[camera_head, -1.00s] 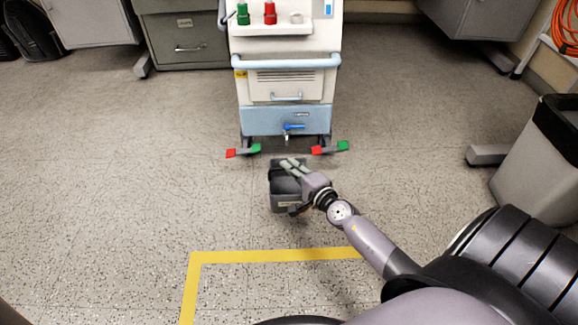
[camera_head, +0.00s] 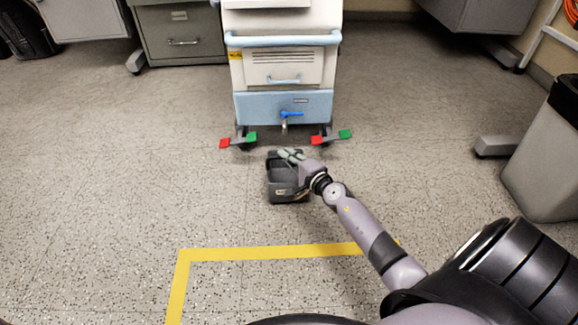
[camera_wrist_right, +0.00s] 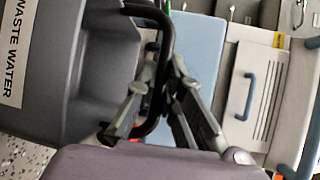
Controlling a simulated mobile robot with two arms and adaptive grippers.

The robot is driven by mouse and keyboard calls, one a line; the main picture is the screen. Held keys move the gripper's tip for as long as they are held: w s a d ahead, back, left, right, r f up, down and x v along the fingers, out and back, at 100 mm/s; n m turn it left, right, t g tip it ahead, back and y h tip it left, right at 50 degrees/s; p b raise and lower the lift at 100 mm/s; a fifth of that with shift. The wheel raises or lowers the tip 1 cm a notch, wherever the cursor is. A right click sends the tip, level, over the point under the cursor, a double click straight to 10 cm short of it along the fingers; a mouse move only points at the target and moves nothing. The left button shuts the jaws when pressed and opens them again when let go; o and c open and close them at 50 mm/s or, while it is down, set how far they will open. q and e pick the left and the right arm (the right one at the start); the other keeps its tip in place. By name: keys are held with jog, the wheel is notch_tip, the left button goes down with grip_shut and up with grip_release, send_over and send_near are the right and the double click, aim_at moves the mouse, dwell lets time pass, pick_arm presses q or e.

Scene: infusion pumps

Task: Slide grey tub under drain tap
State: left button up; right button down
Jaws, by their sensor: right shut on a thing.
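The grey tub (camera_head: 287,190) stands on the floor in front of the white and blue machine. It also shows in the right wrist view (camera_wrist_right: 95,75), with a "WASTE WATER" label and a black handle (camera_wrist_right: 163,25). My right gripper (camera_head: 289,154) is at the tub's far side and shut on the handle; its fingers (camera_wrist_right: 157,85) show either side of it in the wrist view. The drain tap (camera_head: 290,114) has a blue lever on the machine's lower panel, with its spout (camera_head: 284,127) pointing down. The tub is short of the spout, on the near side. My left gripper is out of view.
The machine (camera_head: 285,75) stands on feet with red and green pedals (camera_head: 318,140) left and right. Yellow tape (camera_head: 270,253) marks the floor nearer me. A grey bin (camera_head: 545,165) stands at right. The floor left of the tub is clear.

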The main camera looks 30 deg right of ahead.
jog(key=shift+w+d+b, duration=0.4)
jog(key=shift+w+d, duration=0.1)
jog(key=shift+w, duration=0.3)
jog(key=shift+w+d+b, duration=0.4)
jog(key=shift+w+d, duration=0.1)
jog(key=shift+w, duration=0.3)
jog(key=shift+w+d+b, duration=0.4)
jog(key=shift+w+d, duration=0.1)
jog(key=shift+w, duration=0.3)
jog(key=shift+f, duration=0.1)
jog(key=shift+f, duration=0.25)
jog(key=c, duration=1.6)
grip_release()
jog(key=shift+c, duration=0.2)
jog(key=shift+s+f, duration=0.1)
jog(key=s+r, duration=0.2)
jog(key=s, duration=0.9)
jog(key=shift+s, duration=0.35)
